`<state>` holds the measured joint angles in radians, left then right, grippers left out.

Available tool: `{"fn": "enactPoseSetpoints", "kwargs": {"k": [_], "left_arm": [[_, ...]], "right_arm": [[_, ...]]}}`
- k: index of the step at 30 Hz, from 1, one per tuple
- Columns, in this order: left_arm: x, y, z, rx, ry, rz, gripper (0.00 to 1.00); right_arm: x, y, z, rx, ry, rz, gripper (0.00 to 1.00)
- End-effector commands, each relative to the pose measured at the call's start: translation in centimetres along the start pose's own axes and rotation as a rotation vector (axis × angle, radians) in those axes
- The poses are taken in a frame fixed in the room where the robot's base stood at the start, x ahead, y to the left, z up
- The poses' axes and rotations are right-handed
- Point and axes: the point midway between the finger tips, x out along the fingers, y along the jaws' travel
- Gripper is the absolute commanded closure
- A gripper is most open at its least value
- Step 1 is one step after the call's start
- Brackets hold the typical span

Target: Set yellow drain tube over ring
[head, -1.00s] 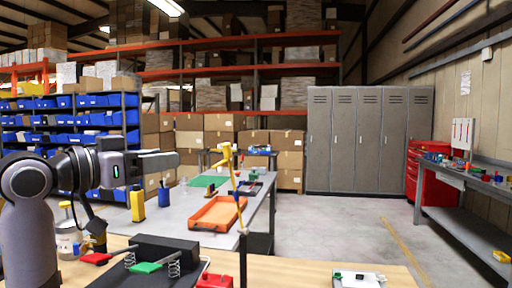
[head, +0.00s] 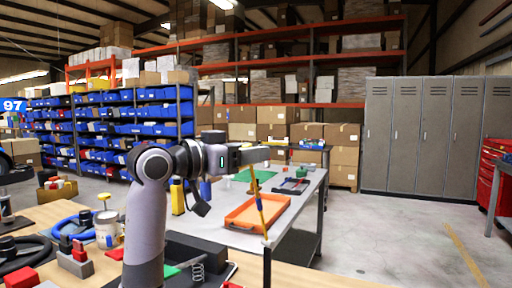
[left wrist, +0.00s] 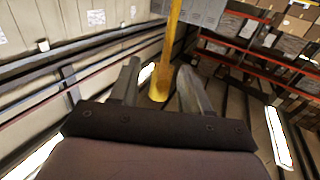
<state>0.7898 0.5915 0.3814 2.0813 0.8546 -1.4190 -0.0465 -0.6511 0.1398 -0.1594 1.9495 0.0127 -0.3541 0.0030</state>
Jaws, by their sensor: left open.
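My right gripper is out of view.
An orange tray (head: 238,222) rests on the grey table (head: 300,200) behind the tube. A yellow bottle (head: 177,198) stands left of it. A spring fixture (head: 197,272) is on the near bench. The floor (head: 375,235) at right is clear.

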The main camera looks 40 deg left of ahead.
Motion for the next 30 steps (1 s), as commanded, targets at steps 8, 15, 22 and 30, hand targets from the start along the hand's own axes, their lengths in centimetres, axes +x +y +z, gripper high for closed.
{"fn": "enactPoseSetpoints", "kwargs": {"k": [8,15,22,30], "left_arm": [[1.7,0.0,0.0,0.001,0.000,-0.001,0.53],[1.6,0.0,0.0,0.001,0.000,-0.001,0.73],[1.6,0.0,0.0,0.001,0.000,0.000,1.00],[2.0,-0.1,0.2,0.001,-0.001,0.000,1.00]], "right_arm": [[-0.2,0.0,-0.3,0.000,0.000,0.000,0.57],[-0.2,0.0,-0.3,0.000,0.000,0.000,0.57],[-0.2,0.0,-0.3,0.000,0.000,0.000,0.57],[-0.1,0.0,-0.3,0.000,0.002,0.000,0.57]]}}
